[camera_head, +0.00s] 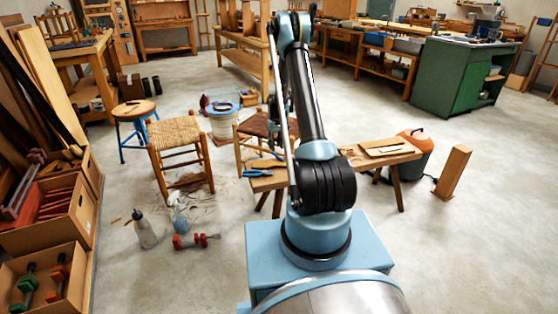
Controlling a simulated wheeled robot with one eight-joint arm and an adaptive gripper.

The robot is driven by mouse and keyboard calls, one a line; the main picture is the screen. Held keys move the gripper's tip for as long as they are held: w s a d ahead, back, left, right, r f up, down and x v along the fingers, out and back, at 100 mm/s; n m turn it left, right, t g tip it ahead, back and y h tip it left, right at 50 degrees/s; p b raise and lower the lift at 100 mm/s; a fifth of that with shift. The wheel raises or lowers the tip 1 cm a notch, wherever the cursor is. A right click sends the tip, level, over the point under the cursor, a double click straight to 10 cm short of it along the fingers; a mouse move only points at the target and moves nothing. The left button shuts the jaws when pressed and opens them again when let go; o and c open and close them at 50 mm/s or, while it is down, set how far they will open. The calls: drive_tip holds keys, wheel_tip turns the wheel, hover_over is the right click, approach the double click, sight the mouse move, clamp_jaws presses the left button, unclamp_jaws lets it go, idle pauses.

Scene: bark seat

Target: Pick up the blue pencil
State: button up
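I cannot make out a blue pencil for certain. A small blue item (257,173) lies at the left end of the low wooden bench (375,172), too small to tell whether it is a pencil or a tool handle. My arm rises in the middle of the view and covers part of this bench and the space behind it. I cannot see my gripper's fingers. They are hidden behind the arm or out of view.
A woven-seat stool (175,132) and a blue-legged stool (133,110) stand to the left. A wooden post (453,172) stands right of the bench. The right foreground floor is clear.

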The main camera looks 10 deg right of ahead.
sight(279, 158)
drive_tip(key=shift+s+d+f, duration=0.1)
drive_tip(key=shift+f, duration=1.25)
drive_tip(key=shift+s+d+f, duration=0.1)
drive_tip(key=shift+f, duration=1.2)
drive_tip(key=c, duration=0.8)
